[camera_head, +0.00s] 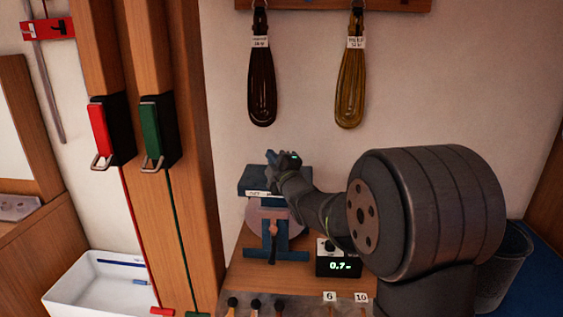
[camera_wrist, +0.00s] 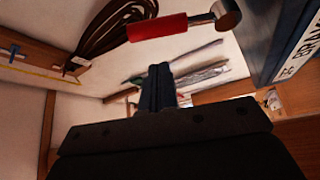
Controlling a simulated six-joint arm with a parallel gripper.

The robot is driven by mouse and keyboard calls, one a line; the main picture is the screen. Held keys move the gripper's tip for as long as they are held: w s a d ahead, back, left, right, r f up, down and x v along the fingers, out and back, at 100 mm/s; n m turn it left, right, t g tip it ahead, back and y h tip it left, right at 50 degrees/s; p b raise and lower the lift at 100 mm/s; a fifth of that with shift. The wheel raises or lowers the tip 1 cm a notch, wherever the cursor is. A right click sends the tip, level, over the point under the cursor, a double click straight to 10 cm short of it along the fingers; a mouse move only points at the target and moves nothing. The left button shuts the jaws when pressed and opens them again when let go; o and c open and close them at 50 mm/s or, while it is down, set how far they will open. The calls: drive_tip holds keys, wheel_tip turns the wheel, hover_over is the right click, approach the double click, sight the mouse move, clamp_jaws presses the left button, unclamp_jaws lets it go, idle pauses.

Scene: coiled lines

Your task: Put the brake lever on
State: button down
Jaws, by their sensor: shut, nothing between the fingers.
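A blue reel stand (camera_head: 292,245) stands on the wooden bench, with a pale pinkish disc behind its frame and a dark box (camera_head: 256,184) with a white label on top. My gripper (camera_head: 272,157) is above this box, apart from the reel frame. In the wrist view its dark blue fingers (camera_wrist: 159,88) are together and empty. A red handle (camera_wrist: 158,27) with a metal cylinder end shows beyond them; I cannot tell whether it is the brake lever. A blue panel (camera_wrist: 288,40) with white letters, only partly readable, is at the right. No lever position is clear in the head view.
A small display (camera_head: 340,266) reads about 0.7. Red (camera_head: 99,130) and green (camera_head: 150,131) handled holders are on wooden posts at left. Coils (camera_head: 262,85) and (camera_head: 350,85) hang on the wall. A white tray (camera_head: 75,290) sits lower left; a dark bin (camera_head: 507,265) is right.

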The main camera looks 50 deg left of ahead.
drive_tip(key=v, duration=0.9)
drive_tip(key=shift+s+d, duration=0.2)
drive_tip(key=shift+s, duration=0.3)
drive_tip(key=shift+f, duration=0.1)
drive_tip(key=a+n+h, duration=0.1)
drive_tip(key=a+n, duration=0.1)
drive_tip(key=a, duration=0.2)
drive_tip(key=a+f+n+h, duration=0.1)
drive_tip(key=a+n+h, duration=0.1)
drive_tip(key=a+n, duration=0.1)
drive_tip(key=a+n+g+h, duration=0.1)
drive_tip(key=a+n, duration=0.2)
drive_tip(key=a, duration=0.3)
drive_tip(key=shift+s+f, duration=0.15)
drive_tip(key=shift+f, duration=0.1)
drive_tip(key=shift+s+a+f, duration=0.2)
drive_tip(key=shift+s+f, duration=0.1)
drive_tip(key=shift+s, duration=0.15)
drive_tip(key=shift+v, duration=1.6)
drive_tip(key=shift+a, duration=0.1)
